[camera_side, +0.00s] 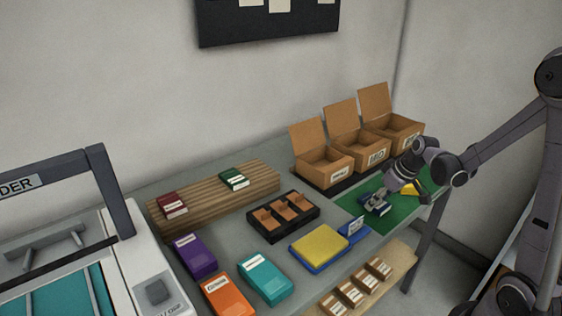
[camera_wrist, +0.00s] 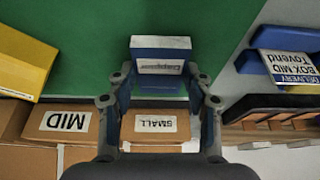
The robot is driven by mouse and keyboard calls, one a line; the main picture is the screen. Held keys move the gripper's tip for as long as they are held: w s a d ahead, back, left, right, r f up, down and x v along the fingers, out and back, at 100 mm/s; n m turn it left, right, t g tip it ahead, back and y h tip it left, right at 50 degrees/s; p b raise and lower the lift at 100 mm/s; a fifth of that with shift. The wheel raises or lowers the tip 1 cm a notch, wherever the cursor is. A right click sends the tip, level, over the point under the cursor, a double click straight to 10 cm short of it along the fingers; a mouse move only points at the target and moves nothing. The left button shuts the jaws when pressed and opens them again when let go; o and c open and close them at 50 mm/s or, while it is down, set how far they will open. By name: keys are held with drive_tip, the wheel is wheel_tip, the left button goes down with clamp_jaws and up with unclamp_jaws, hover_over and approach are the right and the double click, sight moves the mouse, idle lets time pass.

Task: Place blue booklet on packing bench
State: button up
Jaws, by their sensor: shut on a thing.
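My gripper (camera_side: 378,196) is shut on the blue booklet (camera_side: 370,208) at the left part of the green mat (camera_side: 398,215). In the wrist view the booklet (camera_wrist: 160,48) sits between the two fingers (camera_wrist: 162,78), with its pale lettered edge toward me. Green mat surface (camera_wrist: 80,20) lies all around it. I cannot tell whether the booklet touches the mat. The grey bench (camera_side: 222,223) carries the mat at its right end.
Open cardboard boxes (camera_side: 325,172) stand behind the mat, labelled SMALL and MID among them. A yellow block (camera_side: 408,189) lies right of my gripper. A blue delivery sign (camera_side: 353,228) stands left of the mat. A yellow-topped blue pad (camera_side: 319,246) lies further left.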

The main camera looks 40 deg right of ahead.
drive_tip(key=o, duration=1.2)
drive_tip(key=shift+f, duration=0.1)
drive_tip(key=shift+c, duration=0.2)
drive_tip(key=v, duration=1.2)
drive_tip(key=s+a+r+t, duration=0.1)
drive_tip(key=s+a, duration=0.1)
drive_tip(key=a, duration=0.7)
drive_tip(key=s+a+t, duration=0.1)
drive_tip(key=a, duration=0.9)
drive_tip(key=shift+s+r+t, duration=0.3)
drive_tip(key=shift+s+r, duration=0.1)
